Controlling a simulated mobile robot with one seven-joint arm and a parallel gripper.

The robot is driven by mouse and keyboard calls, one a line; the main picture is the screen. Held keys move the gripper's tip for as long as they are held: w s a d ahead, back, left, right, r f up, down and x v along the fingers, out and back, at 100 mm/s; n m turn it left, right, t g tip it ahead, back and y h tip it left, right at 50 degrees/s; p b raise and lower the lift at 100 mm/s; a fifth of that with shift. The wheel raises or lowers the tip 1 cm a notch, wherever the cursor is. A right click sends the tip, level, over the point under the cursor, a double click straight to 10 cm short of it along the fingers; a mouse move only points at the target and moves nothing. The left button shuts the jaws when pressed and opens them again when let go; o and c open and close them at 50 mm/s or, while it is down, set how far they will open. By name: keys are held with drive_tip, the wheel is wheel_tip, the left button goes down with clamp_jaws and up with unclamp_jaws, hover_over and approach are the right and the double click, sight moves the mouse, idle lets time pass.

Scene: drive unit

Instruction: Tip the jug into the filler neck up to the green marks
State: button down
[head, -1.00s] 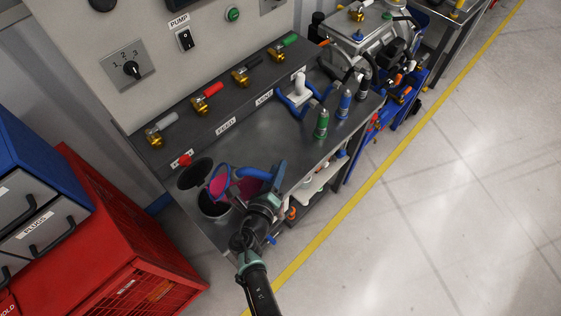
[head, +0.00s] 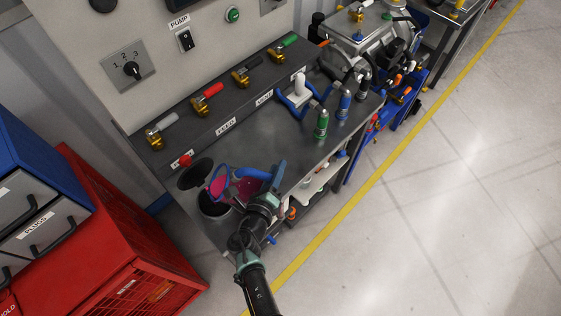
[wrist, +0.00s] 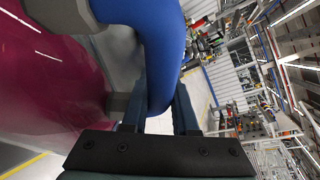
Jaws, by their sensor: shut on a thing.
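The jug (head: 218,186), with a blue rim and handle and magenta showing in it, is tilted over the dark round filler neck (head: 211,211) at the near left end of the grey bench. My gripper (head: 272,184) is shut on the jug's blue handle from the right. In the wrist view the blue handle (wrist: 160,45) passes between the fingers of my gripper (wrist: 158,105), and the magenta jug side (wrist: 50,85) fills the left. The green marks and the level inside the neck cannot be made out.
A dark round lid (head: 194,173) stands beside the neck. A row of valves, one with a red handle (head: 207,96), lines the back ledge. Green (head: 321,125) and blue fittings stand farther along the bench. A red crate (head: 120,250) is at lower left. The floor at right is clear.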

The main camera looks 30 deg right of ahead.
drive_tip(key=shift+a+r, duration=0.15)
drive_tip(key=shift+r, duration=0.05)
drive_tip(key=shift+w, duration=0.1)
drive_tip(key=shift+d, duration=0.3)
drive_tip(key=shift+a, duration=0.1)
drive_tip(key=shift+a+r, duration=0.15)
drive_tip(key=shift+a, duration=0.15)
drive_tip(key=shift+d, duration=0.1)
idle(0.3)
drive_tip(key=shift+w+d, duration=0.1)
drive_tip(key=shift+d, duration=0.1)
